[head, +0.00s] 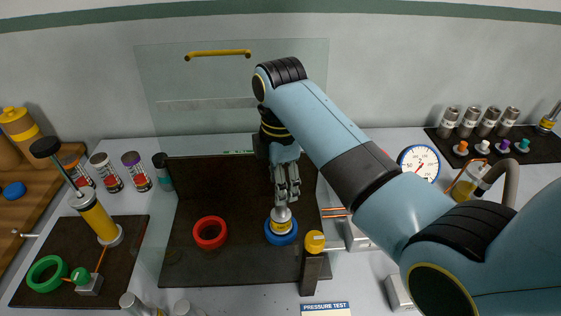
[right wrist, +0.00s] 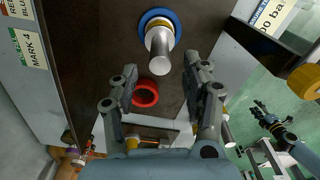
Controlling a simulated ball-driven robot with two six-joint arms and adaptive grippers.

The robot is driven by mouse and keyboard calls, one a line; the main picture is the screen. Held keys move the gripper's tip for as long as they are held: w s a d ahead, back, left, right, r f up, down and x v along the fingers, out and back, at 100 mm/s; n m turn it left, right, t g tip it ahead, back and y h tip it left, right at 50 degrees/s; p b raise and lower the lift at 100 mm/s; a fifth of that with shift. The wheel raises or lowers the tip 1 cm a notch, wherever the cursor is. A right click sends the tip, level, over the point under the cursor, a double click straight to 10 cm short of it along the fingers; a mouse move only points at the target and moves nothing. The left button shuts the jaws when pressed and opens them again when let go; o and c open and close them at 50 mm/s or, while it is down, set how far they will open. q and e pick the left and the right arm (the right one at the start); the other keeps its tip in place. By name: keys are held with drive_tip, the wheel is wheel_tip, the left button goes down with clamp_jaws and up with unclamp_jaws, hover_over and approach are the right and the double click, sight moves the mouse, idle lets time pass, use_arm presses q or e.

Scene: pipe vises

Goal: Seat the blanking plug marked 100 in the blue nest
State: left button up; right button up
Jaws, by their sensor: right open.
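The blue nest (head: 282,238) is a ring on the dark board. A plug with a silver stem (head: 281,214) and yellow band stands upright in it; its marking is not legible. In the right wrist view the silver stem (right wrist: 159,42) rises from the blue nest (right wrist: 147,15). My right gripper (head: 285,196) is above the plug. Its fingers (right wrist: 160,72) are apart, with nothing between them, and the stem lies just beyond the tips. A dark, fingered gripper (right wrist: 270,116), apparently my left, is small at the right wrist view's right side.
An empty red ring (head: 210,232) lies left of the blue nest. A yellow-knobbed post (head: 314,243) stands close on its right. A clear panel with a yellow handle (head: 218,53) rises behind. Capped cylinders (head: 105,171) stand left; a gauge (head: 419,162) is right.

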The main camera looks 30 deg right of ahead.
wheel_tip(320, 180, up, 8)
drive_tip(key=shift+r, duration=0.2)
idle(0.5)
